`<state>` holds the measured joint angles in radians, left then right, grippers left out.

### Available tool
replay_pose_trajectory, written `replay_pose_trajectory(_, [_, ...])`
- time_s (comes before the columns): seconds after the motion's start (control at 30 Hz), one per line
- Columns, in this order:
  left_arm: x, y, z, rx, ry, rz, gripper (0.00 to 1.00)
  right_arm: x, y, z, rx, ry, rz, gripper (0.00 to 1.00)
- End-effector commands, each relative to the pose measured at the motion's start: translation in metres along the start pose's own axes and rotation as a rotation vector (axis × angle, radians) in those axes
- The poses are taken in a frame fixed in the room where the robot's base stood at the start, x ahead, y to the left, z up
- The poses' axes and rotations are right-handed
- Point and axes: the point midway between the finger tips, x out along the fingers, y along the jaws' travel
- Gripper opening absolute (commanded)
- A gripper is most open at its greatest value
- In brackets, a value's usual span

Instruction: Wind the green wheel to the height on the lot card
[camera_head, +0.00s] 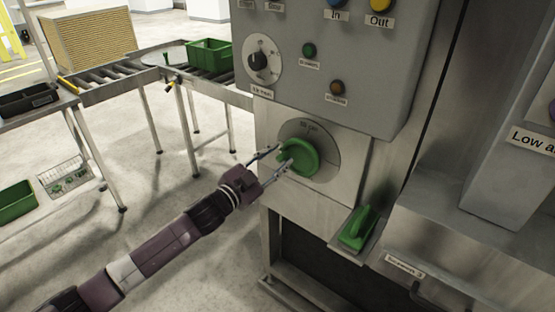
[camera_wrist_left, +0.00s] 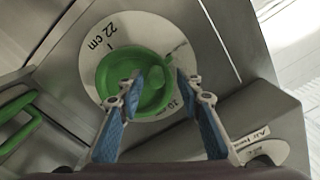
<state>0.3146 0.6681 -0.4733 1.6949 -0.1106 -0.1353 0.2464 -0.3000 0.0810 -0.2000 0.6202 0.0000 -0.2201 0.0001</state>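The green wheel (camera_head: 302,156) sits on a round metal dial plate on the front of the grey machine, below the control panel. It also shows in the left wrist view (camera_wrist_left: 149,94), where its plate reads "22 cm" at the upper left; a second mark at the lower right is partly hidden. My left gripper (camera_head: 280,158) is at the wheel's left side, fingers apart. In the left wrist view, one finger overlaps the wheel and the other is by its right edge; I cannot tell if they touch. A card with green pictures (camera_head: 66,177) hangs at the left table; its text is unreadable.
A knob dial (camera_head: 258,62) and labelled buttons are on the panel above. A green handle (camera_head: 357,229) sits on a tray right of the wheel. A green crate (camera_head: 209,55) stands on the roller conveyor at the back.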

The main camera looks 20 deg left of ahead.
Motion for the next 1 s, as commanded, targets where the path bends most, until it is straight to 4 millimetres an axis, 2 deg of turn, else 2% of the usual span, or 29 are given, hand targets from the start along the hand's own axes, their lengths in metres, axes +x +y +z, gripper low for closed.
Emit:
replay_pose_trajectory(0.23, [-0.002,0.003,0.003,-0.002,-0.005,0.004,0.33,0.000,0.000,0.000,0.000,0.000,0.000,0.40])
replay_pose_trajectory(0.37, [-0.011,0.004,0.004,-0.003,-0.007,0.005,0.33,0.000,0.000,0.000,0.000,0.000,0.000,0.40])
replay_pose_trajectory(1.0, [-0.102,0.003,0.003,-0.002,-0.005,0.004,0.33,0.000,-0.001,0.000,0.000,0.000,-0.001,0.40])
